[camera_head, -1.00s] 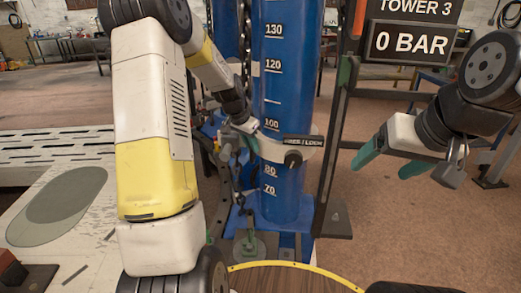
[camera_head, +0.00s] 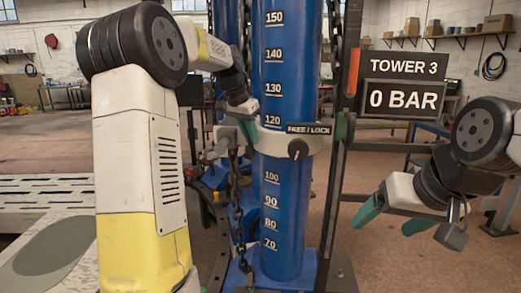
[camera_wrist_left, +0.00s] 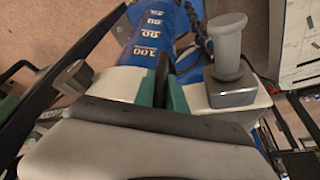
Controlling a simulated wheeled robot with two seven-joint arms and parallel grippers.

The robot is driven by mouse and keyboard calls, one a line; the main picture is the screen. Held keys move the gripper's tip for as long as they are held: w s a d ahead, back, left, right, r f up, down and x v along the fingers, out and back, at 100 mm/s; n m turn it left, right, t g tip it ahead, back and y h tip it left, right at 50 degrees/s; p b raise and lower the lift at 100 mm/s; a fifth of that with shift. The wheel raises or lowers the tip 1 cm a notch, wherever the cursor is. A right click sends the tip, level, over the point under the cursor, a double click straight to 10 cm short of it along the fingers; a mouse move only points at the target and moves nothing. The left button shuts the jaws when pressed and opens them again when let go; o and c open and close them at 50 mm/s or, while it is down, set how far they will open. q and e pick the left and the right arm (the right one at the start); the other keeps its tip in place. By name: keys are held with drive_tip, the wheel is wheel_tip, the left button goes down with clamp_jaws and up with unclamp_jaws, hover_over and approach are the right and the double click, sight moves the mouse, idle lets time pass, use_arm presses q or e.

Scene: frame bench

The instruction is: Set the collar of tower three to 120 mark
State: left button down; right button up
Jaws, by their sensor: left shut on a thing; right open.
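Tower three is a blue column (camera_head: 286,225) with white marks. Its white collar (camera_head: 268,140) rings the column, with its top edge just under the 120 mark and the 100 mark clear below it. A black FREE / LOCK plate (camera_head: 308,129) and a dark knob (camera_head: 298,149) are on its front; I cannot tell the knob's setting. My left gripper (camera_head: 247,129) is at the collar's left side. In the left wrist view its green fingers (camera_wrist_left: 163,93) are shut on a dark upright tab of the collar. My right gripper (camera_head: 411,222) is open and empty, right of the tower.
A sign (camera_head: 402,83) reads TOWER 3 and 0 BAR. A dark upright post (camera_head: 338,150) stands close right of the column. A chain (camera_head: 236,190) hangs close to its left. A grey knob-topped block (camera_wrist_left: 230,65) sits beside the fingers in the left wrist view.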

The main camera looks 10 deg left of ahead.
use_arm(q)
drive_tip(key=shift+d+r, duration=0.1)
drive_tip(key=shift+r, duration=0.5)
drive_tip(key=c, duration=1.4)
unclamp_jaws()
drive_tip(key=shift+w, duration=0.1)
drive_tip(key=shift+o, duration=0.2)
drive_tip(key=v, duration=0.7)
drive_tip(key=shift+r, duration=0.3)
